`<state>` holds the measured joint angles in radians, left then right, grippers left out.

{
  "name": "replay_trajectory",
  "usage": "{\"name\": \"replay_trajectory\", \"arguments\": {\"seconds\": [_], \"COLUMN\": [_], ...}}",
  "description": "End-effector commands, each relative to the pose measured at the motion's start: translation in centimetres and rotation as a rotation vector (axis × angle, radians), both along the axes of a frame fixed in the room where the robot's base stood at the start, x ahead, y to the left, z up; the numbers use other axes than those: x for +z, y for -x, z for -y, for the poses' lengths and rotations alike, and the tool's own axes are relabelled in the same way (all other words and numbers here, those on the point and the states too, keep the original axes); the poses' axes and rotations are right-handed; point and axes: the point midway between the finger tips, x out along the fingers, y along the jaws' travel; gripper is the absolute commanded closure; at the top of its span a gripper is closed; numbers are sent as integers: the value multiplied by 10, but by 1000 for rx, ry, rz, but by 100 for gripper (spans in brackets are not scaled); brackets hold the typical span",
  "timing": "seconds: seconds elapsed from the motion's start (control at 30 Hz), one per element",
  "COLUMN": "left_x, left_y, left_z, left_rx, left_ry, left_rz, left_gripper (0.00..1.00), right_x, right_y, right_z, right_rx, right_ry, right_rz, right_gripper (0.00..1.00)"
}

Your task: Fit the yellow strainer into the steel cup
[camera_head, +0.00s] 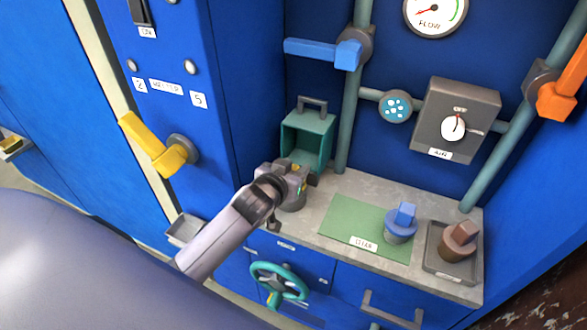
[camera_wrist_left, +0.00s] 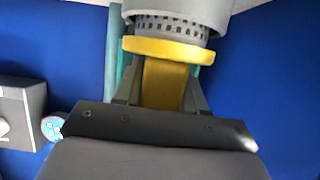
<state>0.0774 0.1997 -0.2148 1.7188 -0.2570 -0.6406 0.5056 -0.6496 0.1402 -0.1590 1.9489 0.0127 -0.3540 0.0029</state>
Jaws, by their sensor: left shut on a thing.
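My left gripper (camera_head: 297,176) is shut on the yellow grip of the strainer (camera_wrist_left: 165,75). In the left wrist view, which looks upside down, the strainer's yellow rim and a band of its grey slotted wall (camera_wrist_left: 170,25) show against the wide grey steel cup (camera_wrist_left: 185,6). The band shows between the yellow rim and the cup's edge, so the rim stands apart from the cup; how deep the strainer sits is hidden. In the head view, the steel cup (camera_head: 291,201) stands on the counter under my gripper, mostly covered. My right gripper is not in view.
An open teal box (camera_head: 306,139) stands behind my gripper. To the right lie a green mat (camera_head: 345,220), a blue-handled piece (camera_head: 401,224) and a brown one (camera_head: 460,240) in a grey tray (camera_head: 470,276). A yellow lever (camera_head: 150,143) juts out at left.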

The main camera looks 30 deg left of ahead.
Motion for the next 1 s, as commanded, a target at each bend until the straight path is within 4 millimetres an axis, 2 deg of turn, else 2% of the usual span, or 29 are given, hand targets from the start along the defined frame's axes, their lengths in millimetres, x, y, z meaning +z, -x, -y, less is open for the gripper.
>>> {"name": "replay_trajectory", "arguments": {"seconds": [0.27, 0.3, 0.37, 0.4, 0.67, 0.77, 1.0], "left_x": [-7, -7, -6, -6, -5, 2, 11], "left_y": [0, 0, 0, 0, 0, 0, 26], "left_z": [0, 0, 0, 0, 0, 0, 2], "left_rx": [0, 1, 0, 1, 0, 0, -1], "left_ry": [0, -1, -1, -1, -1, -1, 1], "left_rz": [-1, -1, -1, -1, 0, 2, 0], "left_gripper": [92, 56, 37, 34, 34, 34, 34], "right_x": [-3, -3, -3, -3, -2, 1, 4], "right_y": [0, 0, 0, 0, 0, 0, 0], "right_z": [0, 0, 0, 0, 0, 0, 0], "right_rx": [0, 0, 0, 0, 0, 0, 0], "right_ry": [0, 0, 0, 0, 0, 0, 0], "right_rz": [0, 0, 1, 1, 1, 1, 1], "right_gripper": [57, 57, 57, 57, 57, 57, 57]}}
